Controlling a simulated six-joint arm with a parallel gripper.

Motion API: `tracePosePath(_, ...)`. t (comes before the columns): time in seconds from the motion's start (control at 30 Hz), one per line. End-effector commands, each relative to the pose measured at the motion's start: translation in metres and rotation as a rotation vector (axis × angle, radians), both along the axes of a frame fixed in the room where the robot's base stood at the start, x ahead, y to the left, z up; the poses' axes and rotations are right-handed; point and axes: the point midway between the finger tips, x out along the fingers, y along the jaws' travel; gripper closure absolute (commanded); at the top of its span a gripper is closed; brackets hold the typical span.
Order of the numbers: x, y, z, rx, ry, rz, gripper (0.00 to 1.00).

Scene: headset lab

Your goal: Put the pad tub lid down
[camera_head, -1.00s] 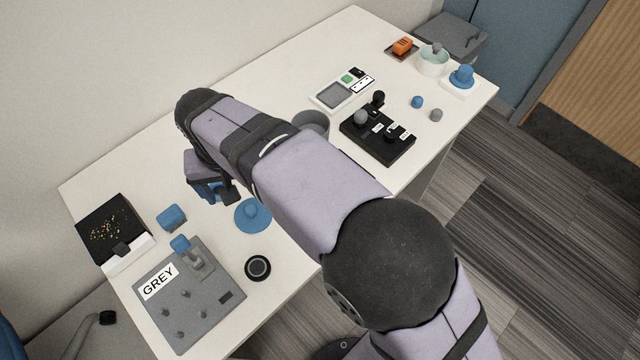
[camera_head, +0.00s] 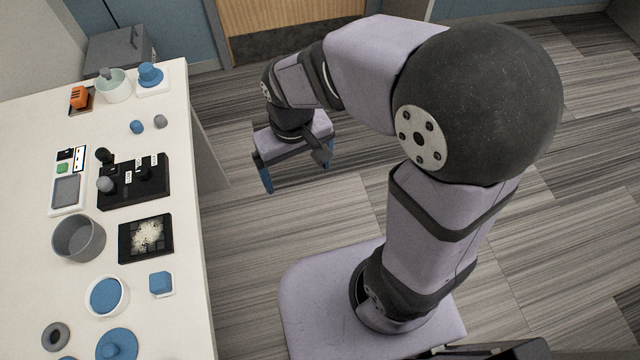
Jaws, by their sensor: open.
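The pad tub lid appears to be the blue disc with a raised knob (camera_head: 117,344), lying on the white table at the bottom left, partly cut by the frame edge. Just above it stands a round white tub (camera_head: 107,297), uncovered, with a blue pad surface inside. My gripper (camera_head: 298,172) is open and empty, with two blue-tipped fingers spread apart. It hangs over the floor to the right of the table, well away from the lid and tub.
The white table (camera_head: 190,235) fills the left side. It bears a grey bowl (camera_head: 79,239), a dark tray of pale bits (camera_head: 146,238), a black board with knobs (camera_head: 134,183), and a small blue-topped block (camera_head: 161,284). Open floor (camera_head: 240,250) lies right of the table.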

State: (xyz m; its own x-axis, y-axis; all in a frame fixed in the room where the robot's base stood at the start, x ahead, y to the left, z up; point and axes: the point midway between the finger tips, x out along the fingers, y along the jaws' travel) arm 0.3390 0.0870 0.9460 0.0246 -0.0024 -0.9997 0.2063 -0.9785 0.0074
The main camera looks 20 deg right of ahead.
Motion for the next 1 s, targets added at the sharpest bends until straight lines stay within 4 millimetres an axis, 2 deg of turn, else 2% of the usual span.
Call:
tracePosePath(0.03, -0.009, -0.024, -0.003, 0.0, 0.004, -0.052, 0.09)
tracePosePath(0.1, -0.023, -0.046, -0.008, 0.001, 0.011, -0.1, 0.09)
tracePosePath(0.2, -0.04, -0.069, -0.013, 0.003, 0.017, -0.153, 0.09)
tracePosePath(0.3, -0.051, -0.081, -0.017, 0.004, 0.021, -0.185, 0.09)
tracePosePath(0.47, -0.059, -0.088, -0.019, 0.005, 0.023, -0.204, 0.09)
tracePosePath(0.73, -0.059, -0.088, -0.019, 0.005, 0.024, -0.203, 0.09)
tracePosePath(0.87, -0.058, -0.088, -0.009, 0.005, 0.024, -0.204, 0.09)
tracePosePath(1.0, -0.058, -0.088, -0.011, 0.005, 0.024, -0.204, 0.09)
